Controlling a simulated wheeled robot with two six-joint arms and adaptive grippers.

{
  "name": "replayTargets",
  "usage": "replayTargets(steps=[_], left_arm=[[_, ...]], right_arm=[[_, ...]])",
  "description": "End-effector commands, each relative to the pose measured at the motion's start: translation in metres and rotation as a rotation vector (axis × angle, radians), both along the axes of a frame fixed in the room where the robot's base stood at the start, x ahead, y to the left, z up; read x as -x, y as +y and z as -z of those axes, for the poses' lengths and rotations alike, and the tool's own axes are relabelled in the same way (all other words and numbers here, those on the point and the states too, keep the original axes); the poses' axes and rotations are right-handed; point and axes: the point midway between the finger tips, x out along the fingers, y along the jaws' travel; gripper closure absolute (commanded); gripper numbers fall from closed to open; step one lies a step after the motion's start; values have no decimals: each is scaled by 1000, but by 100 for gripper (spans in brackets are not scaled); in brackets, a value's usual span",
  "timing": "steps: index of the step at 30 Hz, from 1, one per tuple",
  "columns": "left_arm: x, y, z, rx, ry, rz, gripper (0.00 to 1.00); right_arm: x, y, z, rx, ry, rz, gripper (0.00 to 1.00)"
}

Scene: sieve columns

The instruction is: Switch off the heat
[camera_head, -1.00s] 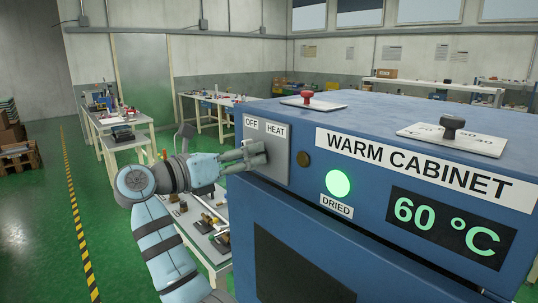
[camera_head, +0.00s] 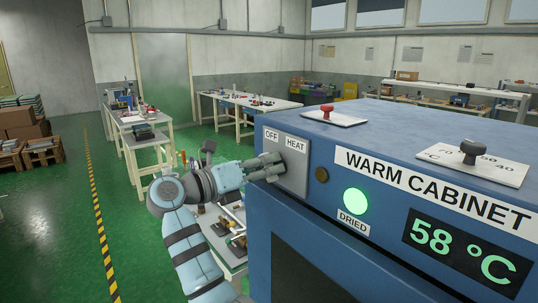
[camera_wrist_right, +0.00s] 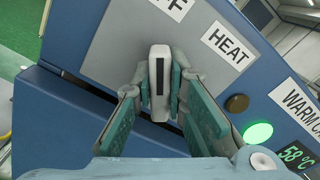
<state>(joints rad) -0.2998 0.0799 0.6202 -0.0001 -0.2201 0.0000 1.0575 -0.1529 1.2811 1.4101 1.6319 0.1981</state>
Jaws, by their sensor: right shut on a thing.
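The blue warm cabinet (camera_head: 345,145) carries a grey switch plate (camera_head: 293,178) with labels OFF (camera_head: 271,134) and HEAT (camera_head: 296,145). My right gripper (camera_head: 277,166) is at the plate, below the labels. In the right wrist view my right gripper (camera_wrist_right: 160,95) has its fingers on both sides of a pale switch lever (camera_wrist_right: 160,70) with a dark slot and is shut on it. The HEAT label (camera_wrist_right: 228,47) is right of the lever; OFF is partly cut off above. I cannot tell which label the lever points to. My left gripper is not in view.
A round green lamp (camera_head: 355,201) marked DRIED is lit, and the display (camera_head: 464,250) reads 58 °C. A red knob (camera_head: 327,111) and a black knob (camera_head: 473,150) stand on the cabinet top. Worktables (camera_head: 140,122) stand behind; green floor (camera_head: 55,230) is free at left.

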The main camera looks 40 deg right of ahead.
Motion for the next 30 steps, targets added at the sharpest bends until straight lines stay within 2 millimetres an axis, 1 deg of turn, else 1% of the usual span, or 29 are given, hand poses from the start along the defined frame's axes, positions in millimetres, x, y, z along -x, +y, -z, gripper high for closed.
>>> replayTargets(steps=[1, 8, 9, 11, 12, 13, 22, 23, 26, 29, 30], left_arm=[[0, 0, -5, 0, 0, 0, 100], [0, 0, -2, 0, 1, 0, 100], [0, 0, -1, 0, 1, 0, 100], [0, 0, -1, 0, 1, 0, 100], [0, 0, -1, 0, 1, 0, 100], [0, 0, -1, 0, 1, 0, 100], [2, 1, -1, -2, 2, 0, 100], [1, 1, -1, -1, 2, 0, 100], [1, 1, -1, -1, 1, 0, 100], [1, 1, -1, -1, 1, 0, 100], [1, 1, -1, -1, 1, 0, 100]], right_arm=[[0, 0, -3, -1, 23, 0, 100], [0, 0, 0, 2, 29, -1, 100], [0, 0, 0, 2, 28, -1, 84], [0, 0, 0, 2, 28, -1, 75], [0, 0, 0, 2, 27, -1, 68], [0, 0, 0, 2, 27, -1, 67], [-1, 2, 0, 1, 26, -1, 67], [-1, 4, 0, 1, 26, -2, 67], [-1, 19, 1, -1, 27, -4, 67], [-2, 45, 0, -1, 28, -4, 67], [-3, 57, 0, -1, 27, -6, 67]])
